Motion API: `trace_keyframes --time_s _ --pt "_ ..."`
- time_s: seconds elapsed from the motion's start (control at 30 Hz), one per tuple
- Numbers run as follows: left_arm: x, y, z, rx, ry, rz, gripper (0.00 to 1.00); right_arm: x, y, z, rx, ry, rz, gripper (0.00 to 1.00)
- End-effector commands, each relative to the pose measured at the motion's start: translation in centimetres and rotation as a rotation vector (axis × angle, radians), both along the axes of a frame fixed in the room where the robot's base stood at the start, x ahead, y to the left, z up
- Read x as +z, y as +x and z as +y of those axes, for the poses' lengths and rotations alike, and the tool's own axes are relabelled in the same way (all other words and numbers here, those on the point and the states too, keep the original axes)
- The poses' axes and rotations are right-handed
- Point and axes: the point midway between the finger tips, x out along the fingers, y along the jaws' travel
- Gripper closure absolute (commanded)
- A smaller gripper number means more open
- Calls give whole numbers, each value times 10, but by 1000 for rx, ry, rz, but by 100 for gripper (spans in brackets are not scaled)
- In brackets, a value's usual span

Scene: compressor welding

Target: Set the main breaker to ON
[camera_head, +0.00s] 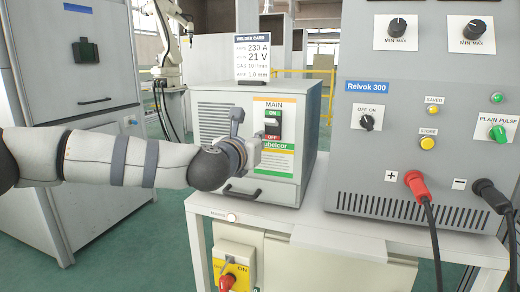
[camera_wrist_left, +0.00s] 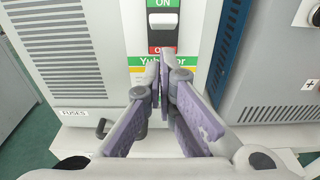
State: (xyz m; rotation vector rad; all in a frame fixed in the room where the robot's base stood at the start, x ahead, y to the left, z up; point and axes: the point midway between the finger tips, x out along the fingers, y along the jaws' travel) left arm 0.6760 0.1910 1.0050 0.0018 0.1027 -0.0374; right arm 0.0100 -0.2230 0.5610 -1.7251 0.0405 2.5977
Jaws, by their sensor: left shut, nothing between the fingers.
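The main breaker (camera_head: 273,126) is on the front of the white cabinet, between a green ON label above and a red OFF label below. In the left wrist view, the breaker's white lever (camera_wrist_left: 163,20) shows in the upper part of its dark body, towards ON; how far it is thrown is hard to tell. My left gripper (camera_head: 257,143) is shut and empty in front of the panel. In the left wrist view, its fingertips (camera_wrist_left: 160,78) are together just below the OFF label. Contact with the panel cannot be told. My right gripper is out of view.
The white cabinet (camera_head: 210,112) stands on a light table (camera_head: 345,240), with a welder card (camera_head: 252,58) on top. The grey Relvok 300 unit (camera_head: 365,160) with knobs and cables stands close on the right. A yellow box with a red switch (camera_head: 228,282) is below.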

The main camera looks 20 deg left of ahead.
Motion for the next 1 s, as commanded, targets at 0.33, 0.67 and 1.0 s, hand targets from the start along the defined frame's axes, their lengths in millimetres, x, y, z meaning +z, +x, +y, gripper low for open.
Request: trace_keyframes --time_s 0.33,0.67,1.0 --pt "35 -32 2 1 1 1 100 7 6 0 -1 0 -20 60" --pt "34 -33 2 1 1 3 100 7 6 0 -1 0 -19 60" --pt "-81 -68 -55 -212 408 168 100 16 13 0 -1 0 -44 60"
